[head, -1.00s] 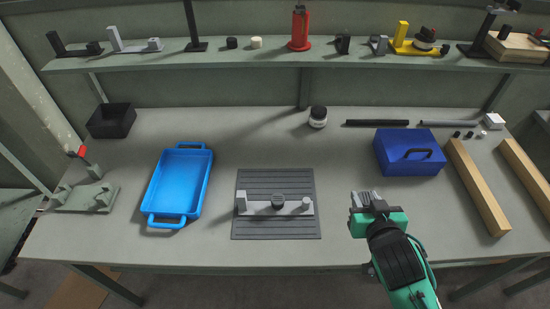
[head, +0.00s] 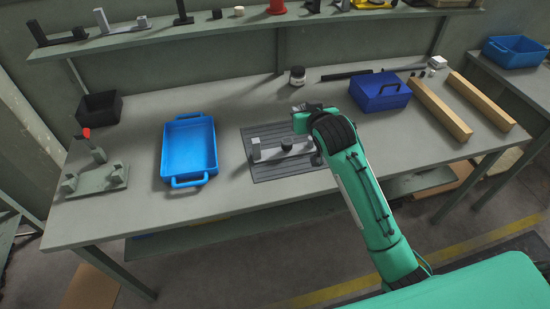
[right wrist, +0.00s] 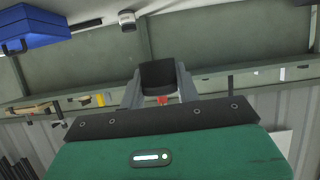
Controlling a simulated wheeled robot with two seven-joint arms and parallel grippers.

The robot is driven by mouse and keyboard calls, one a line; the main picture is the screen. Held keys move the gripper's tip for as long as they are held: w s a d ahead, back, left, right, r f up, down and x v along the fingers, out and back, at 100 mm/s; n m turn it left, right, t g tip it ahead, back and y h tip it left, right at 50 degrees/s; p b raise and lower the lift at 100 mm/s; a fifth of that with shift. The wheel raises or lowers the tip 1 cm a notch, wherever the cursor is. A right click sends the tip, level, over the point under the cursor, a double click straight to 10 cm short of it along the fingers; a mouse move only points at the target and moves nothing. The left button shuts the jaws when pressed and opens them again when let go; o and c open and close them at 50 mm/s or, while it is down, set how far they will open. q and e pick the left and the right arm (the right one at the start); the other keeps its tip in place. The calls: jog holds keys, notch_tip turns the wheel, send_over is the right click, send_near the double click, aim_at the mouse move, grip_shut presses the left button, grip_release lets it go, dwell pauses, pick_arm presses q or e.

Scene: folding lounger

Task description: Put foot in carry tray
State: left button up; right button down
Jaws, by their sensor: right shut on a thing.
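The blue carry tray (head: 190,181) lies on the bench left of the mat and looks empty. My right gripper (head: 303,110) is over the bench beyond the grey mat, to the right of the tray. In the right wrist view, its grey fingers are shut on a black block, which I take to be the foot (right wrist: 158,75). In the head view the held foot is hard to make out. A grey bar part (head: 270,153) with a black piece on it lies on the mat, partly hidden by my arm. My left gripper is not in view.
The ribbed mat (head: 265,176) lies right of the tray. A white-lidded jar (head: 297,76) stands behind, and a blue toolbox (head: 378,92) and wooden beams (head: 430,110) lie right. A grey fixture with a red-tipped lever (head: 96,178) stands left. Bench between tray and mat is clear.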

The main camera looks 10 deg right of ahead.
notch_tip(320, 180, down, 20)
jog(key=shift+w+f+p, duration=0.1)
jog(key=shift+p, duration=0.5)
jog(key=shift+f, duration=0.1)
jog(key=c, duration=1)
grip_release()
